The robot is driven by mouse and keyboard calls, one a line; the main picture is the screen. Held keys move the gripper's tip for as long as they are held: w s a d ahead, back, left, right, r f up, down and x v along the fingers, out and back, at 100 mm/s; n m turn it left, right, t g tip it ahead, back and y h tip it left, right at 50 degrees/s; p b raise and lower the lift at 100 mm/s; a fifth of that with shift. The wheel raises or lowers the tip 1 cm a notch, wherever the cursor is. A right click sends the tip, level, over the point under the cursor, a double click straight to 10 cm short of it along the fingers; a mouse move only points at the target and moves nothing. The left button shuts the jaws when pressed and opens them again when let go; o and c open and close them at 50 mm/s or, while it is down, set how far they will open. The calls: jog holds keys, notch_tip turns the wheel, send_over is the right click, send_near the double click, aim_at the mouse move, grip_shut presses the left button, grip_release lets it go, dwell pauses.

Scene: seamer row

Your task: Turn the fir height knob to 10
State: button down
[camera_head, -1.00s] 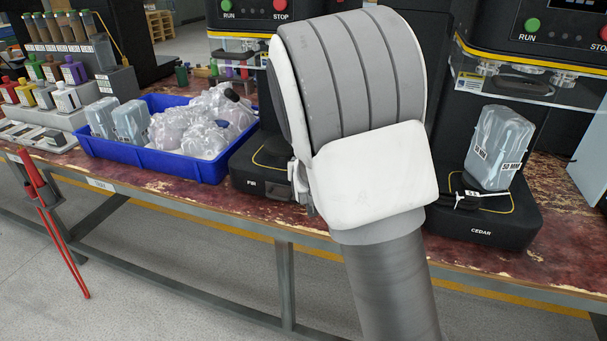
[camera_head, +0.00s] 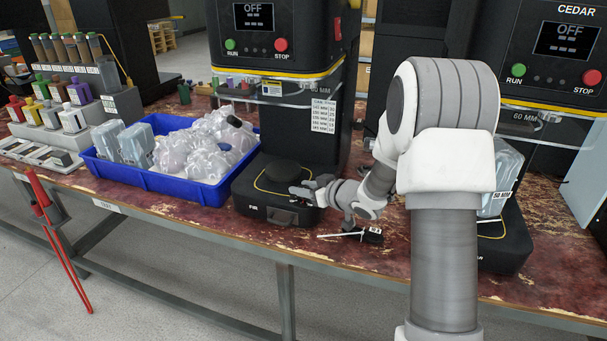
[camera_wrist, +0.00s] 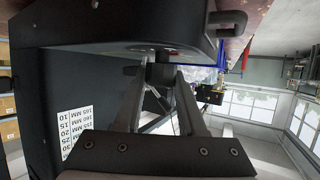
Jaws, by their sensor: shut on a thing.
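The fir machine's black base (camera_head: 262,190) stands on the worn red bench, with FIR on its front. My gripper (camera_head: 312,190) reaches the right side of this base in the head view. In the wrist view my gripper (camera_wrist: 160,75) has its two fingers closed around a small dark knob (camera_wrist: 159,71), which sticks out from the black base (camera_wrist: 110,58). The knob's scale and pointer are not readable. A white height chart (camera_head: 323,115) hangs on the fir machine; it also shows upside down in the wrist view (camera_wrist: 76,132). The fir display (camera_head: 253,16) reads OFF.
A blue tray (camera_head: 205,190) of clear pouches stands left of the fir base. The cedar machine (camera_head: 560,75) stands to the right, partly behind my arm. A small black tool with a white rod (camera_head: 371,235) lies on the bench near my wrist. A drawer handle (camera_wrist: 228,20) is close by.

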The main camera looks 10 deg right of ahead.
jog(key=n+g+y+p, duration=0.1)
jog(key=p, duration=0.2)
jog(key=n+g+y+p, duration=0.1)
jog(key=n+y+p, duration=0.1)
jog(key=p, duration=0.1)
jog(key=shift+r+n+g, duration=0.2)
jog(key=shift+n+g, duration=0.1)
jog(key=shift+f+n+g+y+p, duration=0.2)
jog(key=shift+n+g+y+p, duration=0.85)
jog(key=shift+p, duration=0.45)
jog(key=shift+n, duration=0.25)
jog(key=shift+c, duration=2.4)
grip_release()
jog(key=p+v, duration=0.1)
jog(key=v, duration=0.6)
jog(key=shift+d, duration=0.15)
